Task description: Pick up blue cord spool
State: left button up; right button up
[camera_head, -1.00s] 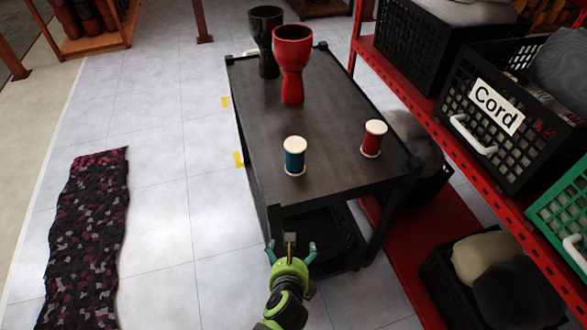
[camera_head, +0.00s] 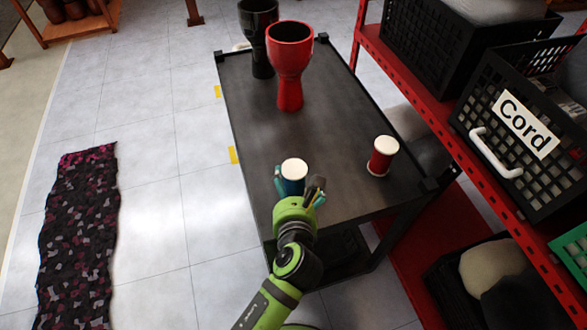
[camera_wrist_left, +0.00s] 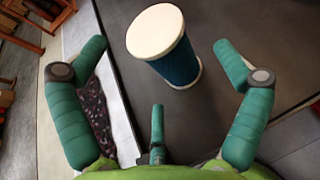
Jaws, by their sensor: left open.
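The blue cord spool (camera_head: 293,176), with white ends, stands upright on the dark cart top (camera_head: 330,137) near its front edge. It also shows in the left wrist view (camera_wrist_left: 179,64), ahead of the fingers. My left gripper (camera_head: 300,192) is at the near side of the spool and hides its lower part in the head view. In the wrist view the left gripper (camera_wrist_left: 163,75) is open, with teal fingers spread to either side of the spool and apart from it. My right gripper is not in view.
A red cord spool (camera_head: 382,156) stands to the right on the cart. A red goblet drum (camera_head: 290,65) and a black one (camera_head: 258,40) stand further back.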

aim_at(290, 184)
pick_arm(q)
jog(key=shift+p+x, duration=0.35)
jog(key=shift+x, duration=0.85)
jog(key=shift+a+x, duration=0.2)
jog(key=shift+x, duration=0.95)
jog(key=shift+w+f, duration=0.2)
jog(key=shift+f, duration=0.1)
jog(key=shift+s, duration=0.1)
jog(key=c, duration=1.1)
jog(key=shift+c, duration=0.9)
jog(key=shift+s, duration=0.1)
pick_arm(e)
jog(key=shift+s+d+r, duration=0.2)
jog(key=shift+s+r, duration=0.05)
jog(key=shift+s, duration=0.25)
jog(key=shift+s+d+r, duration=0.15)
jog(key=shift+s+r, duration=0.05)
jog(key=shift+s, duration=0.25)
